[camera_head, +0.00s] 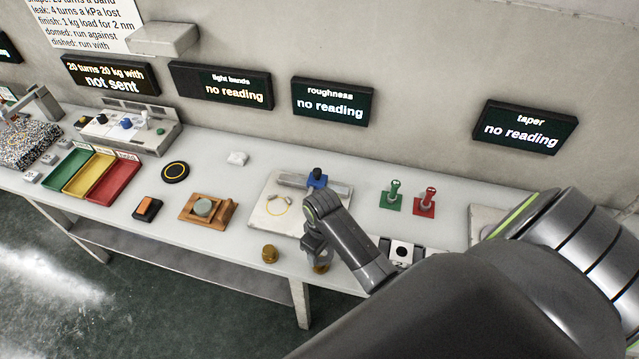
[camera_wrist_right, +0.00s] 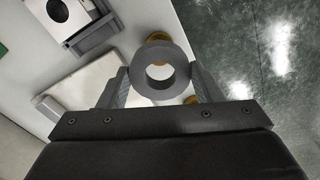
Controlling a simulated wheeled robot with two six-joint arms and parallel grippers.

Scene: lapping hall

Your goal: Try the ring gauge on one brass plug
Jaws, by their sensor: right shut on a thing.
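My right gripper (camera_head: 314,244) is shut on the grey ring gauge (camera_wrist_right: 160,93), which sits between the two fingers (camera_wrist_right: 159,80) in the right wrist view. One brass plug (camera_head: 269,253) stands on the bench near its front edge, left of the right gripper. Another brass plug (camera_head: 321,268) shows just below the right gripper, partly hidden by it. In the right wrist view, one brass piece (camera_wrist_right: 158,36) shows past the ring's far edge and a smaller bit of brass (camera_wrist_right: 191,99) beside a finger. I cannot tell whether the ring touches a plug. My left gripper is out of view.
A pale plate (camera_head: 268,212) lies behind the gripper with a blue-topped device (camera_head: 317,179). Green (camera_head: 391,201) and red (camera_head: 424,206) handled pieces stand right of it. A wooden holder (camera_head: 187,211) and coloured trays (camera_head: 112,184) lie left. The taper display (camera_head: 526,127) reads "no reading".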

